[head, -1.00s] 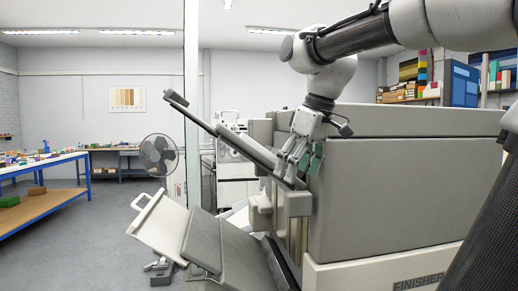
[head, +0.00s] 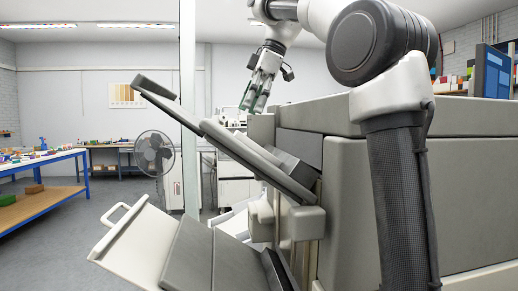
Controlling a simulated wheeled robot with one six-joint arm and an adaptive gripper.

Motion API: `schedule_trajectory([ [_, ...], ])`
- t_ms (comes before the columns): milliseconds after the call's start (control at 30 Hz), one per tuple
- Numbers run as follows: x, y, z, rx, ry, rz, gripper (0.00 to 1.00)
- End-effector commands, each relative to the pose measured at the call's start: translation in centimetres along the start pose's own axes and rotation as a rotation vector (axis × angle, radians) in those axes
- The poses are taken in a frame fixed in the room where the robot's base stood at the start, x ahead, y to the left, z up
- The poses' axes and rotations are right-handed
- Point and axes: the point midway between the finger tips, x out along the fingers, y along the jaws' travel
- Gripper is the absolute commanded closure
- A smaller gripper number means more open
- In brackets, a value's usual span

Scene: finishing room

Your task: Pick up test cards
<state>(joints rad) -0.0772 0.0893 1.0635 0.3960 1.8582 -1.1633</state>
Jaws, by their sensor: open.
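I cannot make out any test cards in the head view. My gripper (head: 254,102) is open and empty, with its green-tipped fingers pointing down. It hangs above and behind the raised grey tray (head: 226,143) of the finisher, near the far left corner of the machine's top. A lower tray (head: 143,238) with a white handle slopes out below. What lies behind the machine under my gripper is hidden.
A fan (head: 154,155) and a blue-legged workbench (head: 38,160) stand at left. The floor (head: 55,240) between is clear.

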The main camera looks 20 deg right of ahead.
Motion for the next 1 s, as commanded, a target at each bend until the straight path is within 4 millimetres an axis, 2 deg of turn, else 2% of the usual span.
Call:
schedule_trajectory([
  [167, 1.8, -0.1, 0.0, 0.001, -0.001, 0.0, 0.21],
  [400, 5.3, -0.1, 0.0, 0.003, -0.001, 0.002, 0.21],
  [700, 6.0, -0.1, 0.0, 0.003, -0.001, 0.004, 0.21],
  [1000, 6.0, -0.1, 0.0, 0.004, -0.001, 0.004, 0.76],
])
